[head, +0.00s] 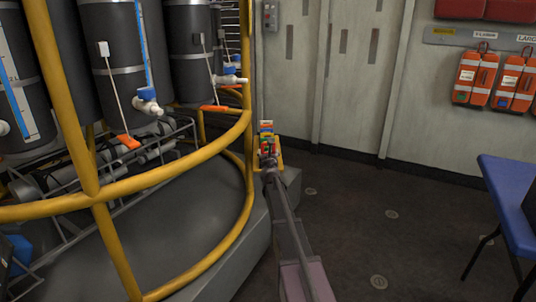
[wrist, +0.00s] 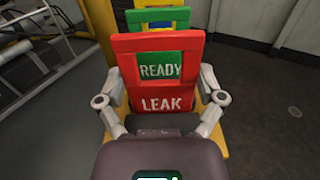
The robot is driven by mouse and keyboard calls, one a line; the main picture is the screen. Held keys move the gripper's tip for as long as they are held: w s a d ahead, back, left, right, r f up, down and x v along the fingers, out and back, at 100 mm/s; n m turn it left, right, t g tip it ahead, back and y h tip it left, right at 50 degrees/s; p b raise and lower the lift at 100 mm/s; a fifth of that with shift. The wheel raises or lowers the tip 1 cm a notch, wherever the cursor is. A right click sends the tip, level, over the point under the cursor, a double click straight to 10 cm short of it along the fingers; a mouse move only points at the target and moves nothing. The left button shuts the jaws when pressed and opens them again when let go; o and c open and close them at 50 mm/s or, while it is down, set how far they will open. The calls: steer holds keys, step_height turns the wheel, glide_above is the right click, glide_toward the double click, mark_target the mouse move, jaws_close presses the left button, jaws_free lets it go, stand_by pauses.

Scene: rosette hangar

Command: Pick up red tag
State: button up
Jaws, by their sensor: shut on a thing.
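The red tag (wrist: 160,88) reads LEAK and stands upright in the wrist view, facing me, with a window in its upper part. My gripper (wrist: 160,100) has one finger against each side edge of this tag and is shut on it. A green tag (wrist: 185,15) stands right behind, and its word READY shows through the red tag's window. Blue and yellow parts show farther back. The red tag's lower edge is hidden by my gripper. In the head view my gripper (head: 268,152) is at the small colourful tag stack, too small for detail.
A yellow holder (wrist: 218,148) is around the tags. A yellow railing (head: 170,178) with dark tanks (head: 125,50) stands close on the left. Orange packs (head: 476,78) hang on the right wall. A blue chair or table (head: 510,195) is at the right edge. The floor between is clear.

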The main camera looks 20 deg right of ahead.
steer(key=shift+r, duration=0.2)
step_height(320, 180, up, 4)
steer(key=p, duration=0.4)
steer(key=shift+f, duration=0.15)
steer(key=s+a, duration=0.2)
steer(key=s, duration=1.4)
steer(key=shift+r+p, duration=0.4)
